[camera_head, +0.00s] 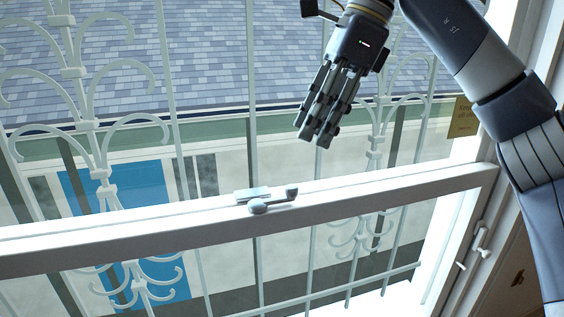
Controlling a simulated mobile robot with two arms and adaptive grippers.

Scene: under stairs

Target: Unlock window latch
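The window latch (272,200) is a small pale grey fitting with a short lever and rounded ends. It sits on top of the white horizontal window rail (150,233), near the middle of the picture. My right gripper (317,136) hangs fingers-down from the top, above and a little right of the latch, apart from it. Its dark fingers look close together, with nothing visible held; whether they are fully shut is unclear. My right arm comes in from the upper right. My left gripper is not in view.
A white ornamental metal grille (253,110) stands behind the glass. Another handle (481,240) is on the right side frame. A small yellowish sign (463,117) hangs at the right. The rail beside the latch is clear. A shingled roof (210,60) lies outside.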

